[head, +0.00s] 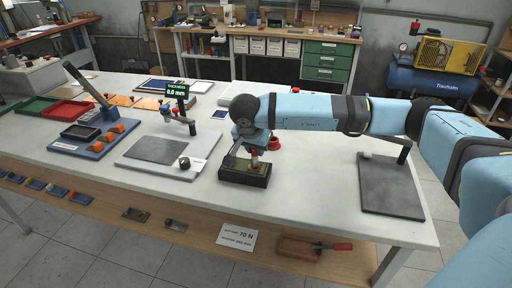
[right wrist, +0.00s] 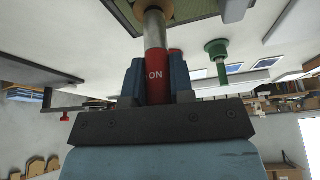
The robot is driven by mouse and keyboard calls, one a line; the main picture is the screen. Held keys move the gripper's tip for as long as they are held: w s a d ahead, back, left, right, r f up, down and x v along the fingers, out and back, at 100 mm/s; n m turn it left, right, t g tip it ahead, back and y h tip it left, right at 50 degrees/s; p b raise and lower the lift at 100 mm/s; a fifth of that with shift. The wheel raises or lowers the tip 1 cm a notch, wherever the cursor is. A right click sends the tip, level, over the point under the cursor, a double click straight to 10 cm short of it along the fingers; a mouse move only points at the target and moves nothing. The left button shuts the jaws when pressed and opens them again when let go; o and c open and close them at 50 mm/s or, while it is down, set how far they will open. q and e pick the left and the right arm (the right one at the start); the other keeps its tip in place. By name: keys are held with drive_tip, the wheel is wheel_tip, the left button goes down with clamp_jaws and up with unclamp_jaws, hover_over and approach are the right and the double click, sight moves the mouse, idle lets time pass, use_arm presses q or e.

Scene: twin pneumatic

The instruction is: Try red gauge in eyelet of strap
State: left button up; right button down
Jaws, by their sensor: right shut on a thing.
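The red gauge (right wrist: 157,88) has a red handle marked "ON" and a bare metal pin. My right gripper (right wrist: 156,80) is shut on its handle, one blue finger on each side. In the head view my right gripper (head: 253,150) is low over a black block (head: 232,178) with an olive top, on the front middle of the table. The olive surface, which looks like the strap (right wrist: 198,14), shows at the top of the wrist view. The pin reaches up to it there. I cannot tell whether its tip is inside the eyelet. My left gripper is not in view.
A red knob-like piece (head: 277,141) stands just behind the gripper. A green-handled piece (right wrist: 216,48) shows in the wrist view. A thickness meter (head: 176,92) on its plate stands to the left, and a dark plate (head: 390,186) with a post to the right.

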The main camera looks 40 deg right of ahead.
drive_tip(key=shift+f, duration=0.15)
idle(0.4)
drive_tip(key=shift+f, duration=0.2)
idle(0.5)
idle(0.7)
drive_tip(key=shift+r, duration=0.15)
drive_tip(key=shift+r+p, duration=0.6)
drive_tip(key=shift+r, duration=0.85)
drive_tip(key=shift+r+p, duration=0.9)
drive_tip(key=shift+r, duration=1.05)
